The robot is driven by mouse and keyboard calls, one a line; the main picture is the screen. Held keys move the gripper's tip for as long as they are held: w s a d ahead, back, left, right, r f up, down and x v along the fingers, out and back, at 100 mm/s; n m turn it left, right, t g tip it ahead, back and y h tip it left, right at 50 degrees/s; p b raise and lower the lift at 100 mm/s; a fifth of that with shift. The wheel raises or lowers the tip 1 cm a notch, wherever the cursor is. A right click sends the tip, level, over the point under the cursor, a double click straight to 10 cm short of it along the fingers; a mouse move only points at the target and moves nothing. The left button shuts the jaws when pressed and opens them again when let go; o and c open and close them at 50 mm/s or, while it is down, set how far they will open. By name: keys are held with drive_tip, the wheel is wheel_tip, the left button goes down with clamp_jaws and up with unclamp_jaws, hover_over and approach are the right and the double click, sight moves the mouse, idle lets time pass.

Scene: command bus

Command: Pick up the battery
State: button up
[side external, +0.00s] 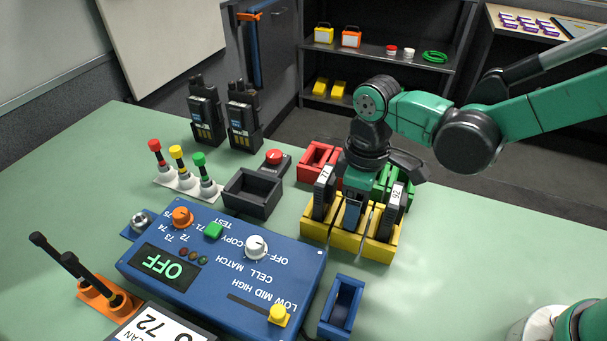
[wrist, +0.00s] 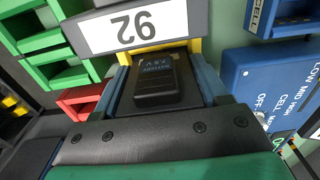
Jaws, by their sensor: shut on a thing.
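The battery is a small black block with blue lettering (wrist: 157,88). In the wrist view it sits between the two blue fingers of my gripper (wrist: 165,72), which is shut on it. In the side view my gripper (side external: 353,203) points down into the middle slot of the yellow rack (side external: 315,231) and largely hides the battery. A dark radio-like unit marked 77 (side external: 323,195) stands in the left slot. Another marked 92 (side external: 393,208) stands in the right slot; its label also shows in the wrist view (wrist: 135,28).
A blue control box (side external: 225,262) reading OFF lies in front of the rack. A small blue bin (side external: 343,303), a black bin (side external: 252,194), a red bin (side external: 318,160) and a green bin (side external: 385,178) stand around it. Two radios (side external: 204,112) stand at the back. The table's right side is clear.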

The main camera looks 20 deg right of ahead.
wheel_tip(320, 180, up, 19)
drive_tip(key=w+d+f+m, duration=0.2)
drive_tip(key=d+m, duration=0.2)
drive_tip(key=d, duration=0.2)
drive_tip(key=w+d+f+m, duration=0.1)
drive_tip(key=d+f+m, duration=0.2)
drive_tip(key=d+m, duration=0.2)
drive_tip(key=shift+w+d+f, duration=0.35)
drive_tip(key=shift+d, duration=0.85)
wheel_tip(320, 180, up, 5)
drive_tip(key=a, duration=0.2)
drive_tip(key=s+a+n, duration=0.9)
drive_tip(key=s+a, duration=0.6)
drive_tip(key=a, duration=0.4)
wheel_tip(320, 180, down, 14)
drive_tip(key=shift+f, duration=0.15)
